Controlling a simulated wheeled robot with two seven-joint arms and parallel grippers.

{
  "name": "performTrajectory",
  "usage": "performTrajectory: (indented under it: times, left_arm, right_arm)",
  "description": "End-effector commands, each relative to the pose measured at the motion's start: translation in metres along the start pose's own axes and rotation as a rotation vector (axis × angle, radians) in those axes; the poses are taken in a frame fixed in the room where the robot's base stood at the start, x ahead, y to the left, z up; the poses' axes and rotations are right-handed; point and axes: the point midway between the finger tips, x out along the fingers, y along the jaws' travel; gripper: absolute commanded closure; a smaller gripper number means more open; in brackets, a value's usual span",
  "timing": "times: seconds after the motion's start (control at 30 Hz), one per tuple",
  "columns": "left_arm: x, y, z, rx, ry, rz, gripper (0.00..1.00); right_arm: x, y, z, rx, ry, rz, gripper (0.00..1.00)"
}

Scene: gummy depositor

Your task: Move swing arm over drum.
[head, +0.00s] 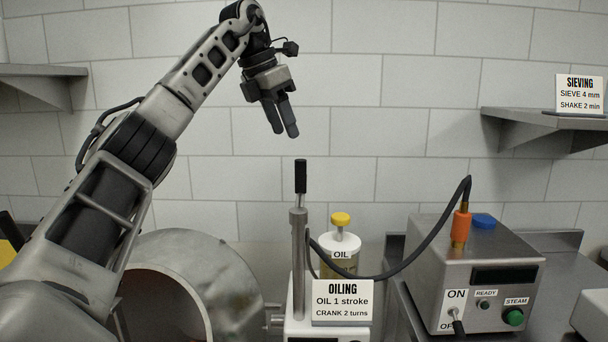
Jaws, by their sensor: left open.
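The metal drum (226,283) lies at the lower left with its round opening facing forward; my left arm partly covers it. To its right stands an upright metal post (298,255) with a black grip (300,176) on top; it may be the swing arm, but I cannot tell for sure. The post is beside the drum, not over it. My left gripper (284,130) is open and empty, fingers pointing down, above and slightly left of the black grip and apart from it. My right gripper is not in view.
A yellow-capped oil bottle (340,246) and an oiling sign (342,302) stand right of the post. A black hose (428,243) arches to the steam box (475,265). A shelf (545,128) with a sieving sign (579,94) is at right. The left shelf (40,85) is empty.

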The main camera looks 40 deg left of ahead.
Motion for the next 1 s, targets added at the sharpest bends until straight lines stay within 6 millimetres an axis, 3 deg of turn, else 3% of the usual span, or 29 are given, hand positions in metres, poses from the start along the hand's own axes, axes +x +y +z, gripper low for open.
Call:
performTrajectory:
  times: [0.3,0.5,0.7,1.0]
  left_arm:
    - [0.073,-0.001,-0.001,0.001,0.004,-0.002,0.56]
    - [0.105,-0.001,0.0,0.0,0.001,-0.003,0.56]
    - [0.12,-0.001,0.001,0.001,-0.002,-0.002,0.56]
    - [0.123,-0.001,0.001,0.001,-0.002,-0.002,0.56]
  right_arm:
    - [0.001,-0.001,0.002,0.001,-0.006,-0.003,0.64]
    - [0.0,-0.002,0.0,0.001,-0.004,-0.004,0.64]
    - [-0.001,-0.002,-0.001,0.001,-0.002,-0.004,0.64]
    - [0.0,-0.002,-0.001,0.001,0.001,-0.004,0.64]
